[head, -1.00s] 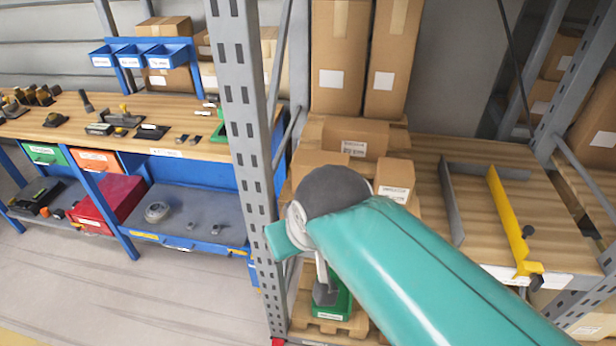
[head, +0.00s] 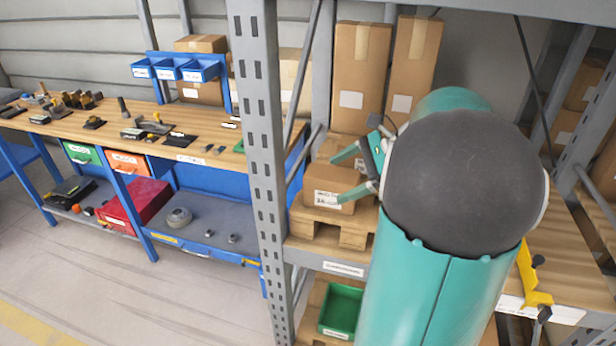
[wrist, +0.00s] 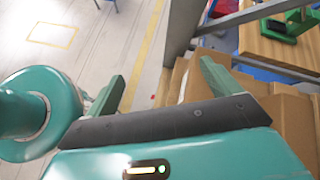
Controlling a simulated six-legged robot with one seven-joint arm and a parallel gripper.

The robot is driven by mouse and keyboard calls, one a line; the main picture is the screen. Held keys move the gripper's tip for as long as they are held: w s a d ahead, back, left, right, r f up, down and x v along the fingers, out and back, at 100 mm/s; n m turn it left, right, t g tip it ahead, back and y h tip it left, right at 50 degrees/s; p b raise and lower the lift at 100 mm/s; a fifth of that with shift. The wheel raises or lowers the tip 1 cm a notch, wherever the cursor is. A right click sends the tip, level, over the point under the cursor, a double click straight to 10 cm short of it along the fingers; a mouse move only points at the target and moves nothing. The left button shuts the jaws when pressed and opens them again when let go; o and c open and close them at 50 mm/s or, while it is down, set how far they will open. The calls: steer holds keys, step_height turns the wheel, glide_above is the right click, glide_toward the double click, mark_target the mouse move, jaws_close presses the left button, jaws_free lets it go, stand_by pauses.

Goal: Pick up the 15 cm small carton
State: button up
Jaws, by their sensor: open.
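A small brown carton (head: 318,181) with a white label sits on a wooden pallet (head: 310,224) on the rack shelf in the head view. I cannot read its size. My gripper (head: 338,180) is open, its two teal fingers at the carton's right part, one high and one low in the picture. Whether they touch it, I cannot tell. Another brown carton (head: 345,147) lies behind it, partly hidden by the fingers. In the wrist view the two fingers (wrist: 160,90) are spread apart, with brown cartons (wrist: 291,112) beside and beyond the right finger.
A grey perforated rack post (head: 259,130) stands just left of the cartons. Tall cartons (head: 358,75) stand behind. A green bin (head: 341,308) is below the shelf. A workbench (head: 165,138) with tools is at left. My arm hides much of the right shelf.

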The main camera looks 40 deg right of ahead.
mark_target(335, 174)
steer(key=s+d+m+t, duration=0.1)
steer(key=d+m, duration=0.1)
steer(key=d, duration=0.2)
steer(key=d+m+t, duration=0.1)
steer(key=d, duration=0.3)
steer(key=s+d+f+m+t, duration=0.1)
steer(key=d+m, duration=0.1)
steer(key=d, duration=0.2)
steer(key=shift+s+f+m+t, duration=0.1)
steer(key=shift+s+m+t, duration=0.2)
steer(key=x, duration=1.3)
steer(key=shift+w, duration=0.3)
steer(key=c, duration=1.8)
steer(key=shift+c, duration=0.2)
